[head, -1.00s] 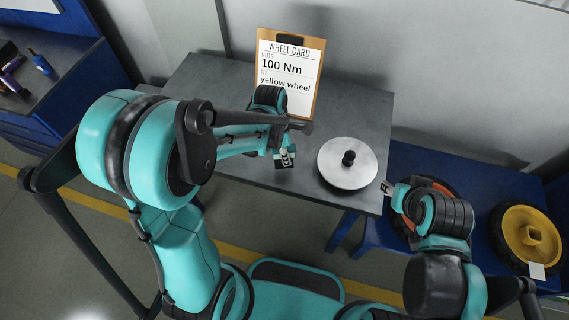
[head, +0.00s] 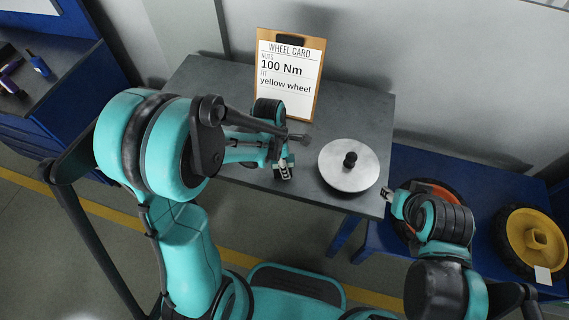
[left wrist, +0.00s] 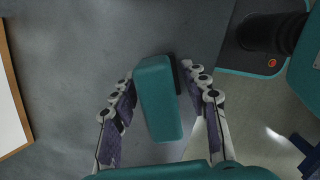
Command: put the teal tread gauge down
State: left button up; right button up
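The teal tread gauge (left wrist: 158,98) is a teal block between the fingers of my left gripper (left wrist: 160,80) in the left wrist view. A small dark part shows along its right side. The fingertips lean in against its two sides, so the gripper looks shut on it. In the head view my left gripper (head: 284,172) is over the front part of the grey table (head: 225,88), and the gauge is mostly hidden there. I cannot tell whether the gauge touches the tabletop. My right gripper (head: 387,191) is by the table's right edge, its fingers too small to judge.
A wheel card (head: 288,75) on a clipboard stands at the table's back. A silver disc (head: 336,174) with a black knob lies right of my left gripper. A yellow wheel (head: 517,233) and an orange-and-black wheel (head: 443,188) are on the blue bench (head: 500,184).

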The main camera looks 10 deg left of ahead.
pick_arm(q)
jog(key=shift+r, duration=0.3)
jog(key=r+p, duration=0.1)
jog(key=r, duration=0.2)
jog(key=a+r+p, duration=0.1)
jog(key=r+p, duration=0.1)
jog(key=r, duration=0.2)
jog(key=r+p, duration=0.1)
jog(key=r, duration=0.2)
jog(key=shift+s+a+r+p, duration=0.25)
jog(key=shift+s+r+p, duration=0.05)
jog(key=shift+r, duration=0.1)
jog(key=shift+s+a+r+m, duration=0.15)
jog(key=shift+r+m, duration=0.15)
jog(key=shift+r, duration=0.35)
jog(key=s+a+r+m+t, duration=0.1)
jog(key=s+r+m+t, duration=0.2)
jog(key=m, duration=0.7)
jog(key=s+a+r+m+t+y, duration=0.1)
jog(key=s+a+r+m+t, duration=0.1)
jog(key=s+m, duration=0.4)
notch_tip(320, 180, up, 3)
jog(key=m+t, duration=0.1)
jog(key=m, duration=0.4)
jog(key=shift+s+a+f+m+t+y, duration=0.2)
jog(key=shift+s+m+t+y, duration=0.1)
jog(key=shift+f, duration=0.1)
